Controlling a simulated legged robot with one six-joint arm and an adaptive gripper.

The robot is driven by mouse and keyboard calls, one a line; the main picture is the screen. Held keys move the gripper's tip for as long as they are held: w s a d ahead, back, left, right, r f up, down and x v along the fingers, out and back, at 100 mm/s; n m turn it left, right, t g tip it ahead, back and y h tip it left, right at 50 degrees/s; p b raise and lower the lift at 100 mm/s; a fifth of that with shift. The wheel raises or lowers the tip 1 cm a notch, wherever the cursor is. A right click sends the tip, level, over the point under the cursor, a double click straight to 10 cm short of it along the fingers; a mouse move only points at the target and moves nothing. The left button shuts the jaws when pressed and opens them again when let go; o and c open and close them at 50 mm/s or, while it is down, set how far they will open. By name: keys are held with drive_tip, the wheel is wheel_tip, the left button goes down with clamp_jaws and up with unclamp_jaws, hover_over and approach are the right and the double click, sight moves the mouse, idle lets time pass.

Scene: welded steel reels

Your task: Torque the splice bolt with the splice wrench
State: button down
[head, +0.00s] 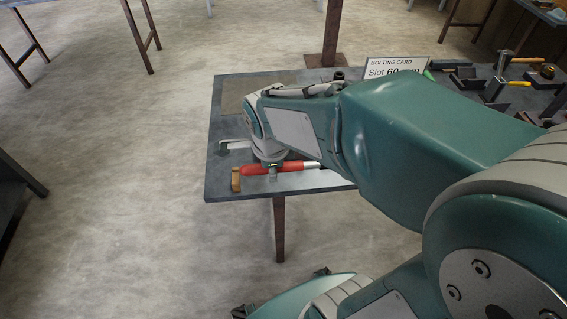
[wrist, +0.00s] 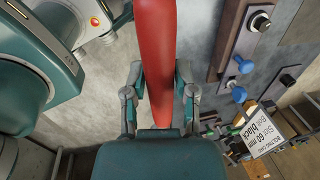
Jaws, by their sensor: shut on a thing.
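The splice wrench appears to be the red-handled tool (head: 292,167), lying level above the near left part of the table in the head view. Its red handle (wrist: 156,50) fills the upper middle of the wrist view, between my two fingers. My gripper (wrist: 159,95) is shut on this handle. In the head view my gripper (head: 272,163) is partly hidden by my arm. In the wrist view a black bolt (wrist: 261,21) sits in a dark steel bar, and two blue-headed bolts (wrist: 243,65) (wrist: 239,94) stand nearby. I cannot tell which is the splice bolt. The wrench's working end is not clear.
The bolting card (head: 395,70) stands at the table's back; in the wrist view the card (wrist: 263,128) reads slot 60 mm, bolt black. Several tools (head: 495,88) lie at the right. My arm hides the table's middle.

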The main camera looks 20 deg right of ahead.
drive_tip(key=shift+s+r, duration=1.3)
drive_tip(key=shift+s, duration=0.3)
drive_tip(key=w+f+n+y, duration=0.1)
drive_tip(key=w+f+n, duration=0.4)
drive_tip(key=w+n, duration=0.2)
drive_tip(key=w+f+n+g+y, duration=0.1)
drive_tip(key=w+f+n, duration=0.4)
drive_tip(key=w, duration=0.5)
drive_tip(key=w+f+n+g, duration=0.1)
drive_tip(key=w+f+n, duration=0.4)
drive_tip(key=w+n, duration=0.3)
drive_tip(key=shift+w+f+n+y, duration=0.15)
drive_tip(key=shift+w+n+y, duration=0.2)
drive_tip(key=shift+n, duration=0.45)
drive_tip(key=shift+s, duration=0.1)
